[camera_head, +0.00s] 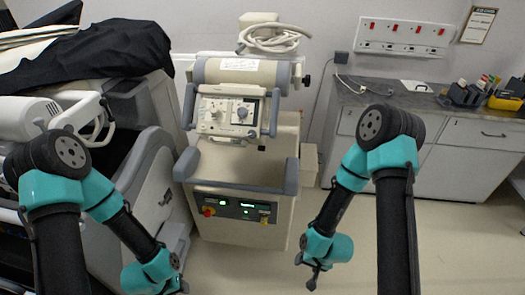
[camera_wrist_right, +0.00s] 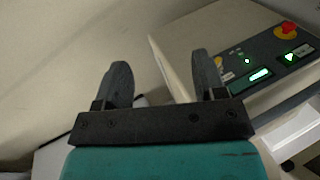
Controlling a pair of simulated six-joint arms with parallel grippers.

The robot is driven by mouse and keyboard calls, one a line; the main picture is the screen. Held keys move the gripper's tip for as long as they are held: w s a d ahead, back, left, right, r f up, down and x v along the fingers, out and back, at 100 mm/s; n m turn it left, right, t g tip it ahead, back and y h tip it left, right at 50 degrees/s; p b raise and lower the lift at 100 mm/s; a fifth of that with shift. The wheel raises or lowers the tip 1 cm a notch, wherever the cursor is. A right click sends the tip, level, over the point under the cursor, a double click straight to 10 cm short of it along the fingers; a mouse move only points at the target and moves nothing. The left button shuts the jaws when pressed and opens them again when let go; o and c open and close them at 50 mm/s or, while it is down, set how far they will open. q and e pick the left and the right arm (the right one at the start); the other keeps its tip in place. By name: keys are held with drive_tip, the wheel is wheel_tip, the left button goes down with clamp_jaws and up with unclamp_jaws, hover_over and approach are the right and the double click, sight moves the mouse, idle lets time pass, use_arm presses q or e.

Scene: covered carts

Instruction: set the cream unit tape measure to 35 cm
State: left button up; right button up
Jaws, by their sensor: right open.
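The cream unit (camera_head: 245,160) stands in the middle of the head view. Its upper box (camera_head: 228,112) has a white panel with knobs and a grey handle frame. I cannot make out a tape measure or its reading. My right gripper (camera_head: 312,280) hangs low, to the right of the unit's base and apart from it. In the right wrist view its jaws (camera_wrist_right: 162,78) are open with nothing between them. The unit's base panel (camera_wrist_right: 262,72), with a red button and green lights, is beyond the jaws on the right. My left gripper (camera_head: 182,287) is at the bottom edge, its jaws unclear.
A covered cart (camera_head: 150,165) with black cloth (camera_head: 110,50) stands close on the unit's left. A coiled hose (camera_head: 272,40) lies on top of the unit. A grey counter (camera_head: 420,100) with drawers is at the back right. The floor (camera_head: 445,235) at right is clear.

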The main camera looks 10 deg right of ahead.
sight(263, 150)
drive_tip(key=w+a+r+m+t+h, duration=0.1)
drive_tip(key=w+a+r+m+t, duration=0.2)
drive_tip(key=w+m, duration=0.5)
drive_tip(key=w+a+r+m+t, duration=0.1)
drive_tip(key=w+r+m+t, duration=0.35)
drive_tip(key=w+m, duration=0.3)
drive_tip(key=w+a+r+m+t+h, duration=0.1)
drive_tip(key=w+a+r+m+t, duration=0.3)
drive_tip(key=w+r+m+t, duration=0.4)
wheel_tip(263, 150, up, 3)
drive_tip(key=w+m, duration=0.1)
drive_tip(key=m, duration=0.6)
drive_tip(key=w, duration=0.5)
drive_tip(key=w+a, duration=0.1)
drive_tip(key=w, duration=1.1)
drive_tip(key=shift+w+a, duration=0.1)
drive_tip(key=shift+a, duration=0.3)
